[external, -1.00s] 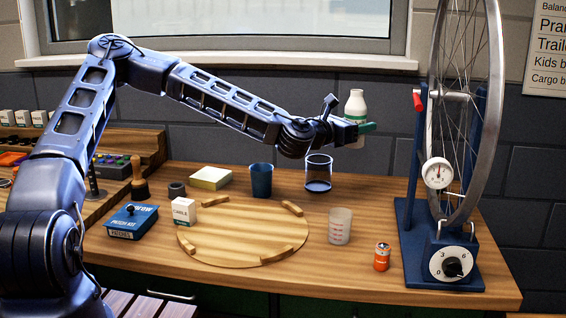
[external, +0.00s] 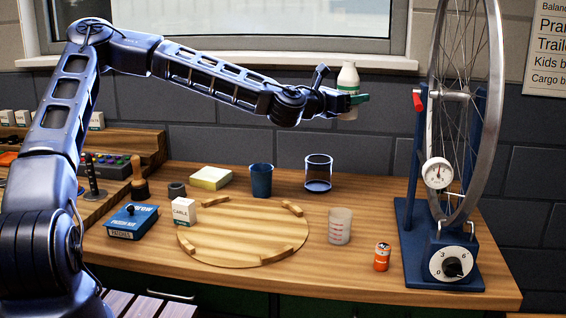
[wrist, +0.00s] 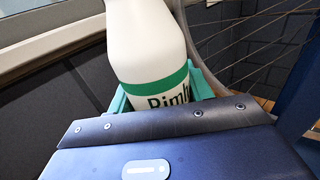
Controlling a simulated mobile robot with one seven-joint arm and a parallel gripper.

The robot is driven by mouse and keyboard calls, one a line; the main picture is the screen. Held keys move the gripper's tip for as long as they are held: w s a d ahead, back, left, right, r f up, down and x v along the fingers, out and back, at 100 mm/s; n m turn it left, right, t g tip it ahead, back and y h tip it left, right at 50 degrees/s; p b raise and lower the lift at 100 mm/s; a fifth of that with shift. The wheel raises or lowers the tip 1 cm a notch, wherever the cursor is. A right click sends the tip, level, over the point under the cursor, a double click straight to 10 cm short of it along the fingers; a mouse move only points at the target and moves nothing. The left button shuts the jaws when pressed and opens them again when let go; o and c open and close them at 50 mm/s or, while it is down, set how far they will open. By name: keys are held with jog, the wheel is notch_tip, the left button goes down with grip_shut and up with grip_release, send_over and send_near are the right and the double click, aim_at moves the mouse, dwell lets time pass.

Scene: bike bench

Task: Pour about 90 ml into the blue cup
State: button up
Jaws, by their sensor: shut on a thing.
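My gripper (external: 352,99) is shut on a white bottle (external: 348,78) with a green band, held upright or nearly so in the air above the back of the bench. In the wrist view the bottle (wrist: 148,45) sits between the green fingers, with part of a label reading "Rimli". The blue cup (external: 261,181) stands on the bench, below and to the left of my gripper. Its inside is mostly hidden from this angle. The bottle's fill level cannot be seen.
A frosted measuring cup (external: 340,226), an orange can (external: 382,257), a round wooden board (external: 240,240) and a small carton (external: 184,211) lie nearer. A wheel stand (external: 440,250) rises at the right.

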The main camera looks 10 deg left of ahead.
jog(key=w+a, duration=0.3)
jog(key=a, duration=0.7)
jog(key=w+a, duration=0.4)
jog(key=a, duration=0.5)
jog(key=w+a, duration=0.3)
jog(key=a, duration=0.7)
notch_tip(320, 180, down, 22)
jog(key=shift+d+f, duration=0.15)
jog(key=shift+f, duration=0.05)
jog(key=shift+r, duration=0.1)
